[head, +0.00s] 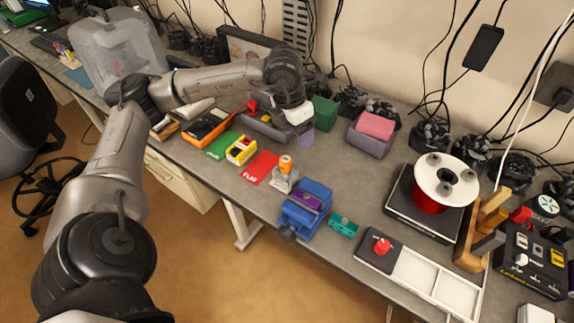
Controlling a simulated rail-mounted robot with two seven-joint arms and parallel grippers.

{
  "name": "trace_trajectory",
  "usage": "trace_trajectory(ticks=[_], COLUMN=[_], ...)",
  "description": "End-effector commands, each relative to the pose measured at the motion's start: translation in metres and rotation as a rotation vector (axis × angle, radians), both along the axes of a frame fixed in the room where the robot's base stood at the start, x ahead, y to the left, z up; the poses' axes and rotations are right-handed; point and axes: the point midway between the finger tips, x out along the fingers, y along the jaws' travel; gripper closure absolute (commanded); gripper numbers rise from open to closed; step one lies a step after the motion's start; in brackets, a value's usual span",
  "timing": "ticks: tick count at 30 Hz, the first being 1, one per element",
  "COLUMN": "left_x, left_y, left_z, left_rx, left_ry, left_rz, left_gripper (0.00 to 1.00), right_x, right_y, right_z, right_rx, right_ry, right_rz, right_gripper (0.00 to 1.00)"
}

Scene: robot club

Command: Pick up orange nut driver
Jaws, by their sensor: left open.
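A small orange upright piece (286,163), which looks like the handle of the orange nut driver, stands in a pale grey holder (284,182) near the middle of the bench. Its lower part is hidden by the holder. My left gripper (306,137) is above the bench, behind and slightly right of the orange handle and apart from it. It is open, and I see nothing held in it. Its fingers are small and partly hidden under the wrist. My right gripper is out of view.
A blue vise (305,207) and a teal block (343,226) stand right of the holder. Red (260,168) and green (221,146) cards lie to its left. A pink-topped grey box (371,137) and a red-and-white spool (442,184) are farther right.

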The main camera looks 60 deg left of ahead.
Motion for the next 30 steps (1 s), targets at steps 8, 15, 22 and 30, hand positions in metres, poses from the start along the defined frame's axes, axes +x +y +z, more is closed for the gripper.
trace_trajectory(ticks=[8, 15, 22, 30], left_x=[-0.026, -0.026, -0.026, -0.025], left_y=[0.017, 0.016, 0.016, 0.016], left_z=[-0.006, -0.041, -0.075, -0.090], left_rx=[0.095, 0.091, 0.090, 0.089], left_ry=[0.169, 0.170, 0.169, 0.166], left_rz=[0.110, 0.131, 0.130, 0.130], left_gripper=[0.33, 0.33, 0.33, 0.33], right_x=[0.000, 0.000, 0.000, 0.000], right_y=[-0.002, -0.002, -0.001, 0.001], right_z=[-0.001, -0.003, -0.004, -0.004], right_rx=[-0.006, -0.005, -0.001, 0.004], right_ry=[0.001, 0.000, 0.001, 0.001], right_rz=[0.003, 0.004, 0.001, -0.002], right_gripper=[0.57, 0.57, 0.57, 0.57])
